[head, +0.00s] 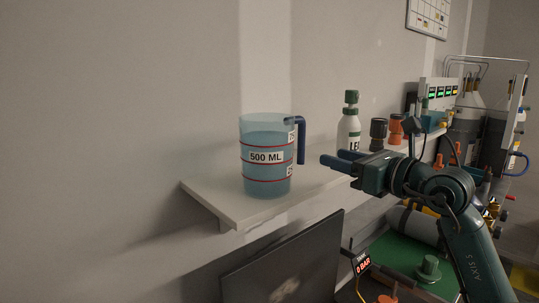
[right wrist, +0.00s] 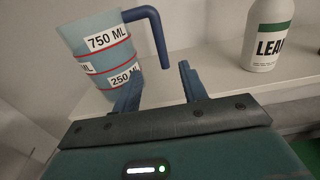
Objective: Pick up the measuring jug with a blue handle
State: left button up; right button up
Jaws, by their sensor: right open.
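The measuring jug (head: 266,172) is a translucent blue vessel with red lines, a "500 ML" label and a dark blue handle (head: 300,140) on its right side. It stands upright on the left part of a white wall shelf (head: 222,207). In the right wrist view the jug (right wrist: 88,48) is at the upper left, with its handle (right wrist: 155,35) just beyond the fingers. My right gripper (head: 338,160) is open and empty, to the right of the handle and apart from it. Its two fingers also show in the right wrist view (right wrist: 160,92). My left gripper is not in view.
A white bottle with a green cap (head: 348,128) stands on the shelf behind my right gripper, with black (head: 378,134) and orange (head: 396,130) fittings farther right. A dark panel (head: 285,262) is below the shelf. The shelf's left end is clear.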

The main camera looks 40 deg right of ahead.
aim_at(305, 150)
jog(key=w, duration=0.2)
jog(key=w+p, duration=0.1)
jog(key=w, duration=0.1)
jog(key=shift+w+a+r, duration=0.1)
jog(key=shift+w+a, duration=0.1)
jog(key=shift+w, duration=0.1)
jog(key=shift+w+a, duration=0.1)
jog(key=shift+w, duration=0.5)
jog(key=shift+w+p, duration=0.25)
jog(key=shift+p, duration=0.2)
jog(key=w, duration=0.1)
jog(key=w+p, duration=0.1)
jog(key=w, duration=0.1)
jog(key=w+p, duration=0.1)
jog(key=shift+w+f, duration=0.2)
jog(key=shift+f, duration=0.15)
jog(key=shift+w+f, duration=0.1)
jog(key=shift+w, duration=0.1)
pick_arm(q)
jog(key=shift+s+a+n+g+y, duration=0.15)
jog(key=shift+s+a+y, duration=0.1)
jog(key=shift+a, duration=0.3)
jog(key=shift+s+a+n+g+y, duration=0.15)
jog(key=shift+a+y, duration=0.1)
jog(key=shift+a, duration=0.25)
pick_arm(e)
jog(key=shift+c, duration=0.3)
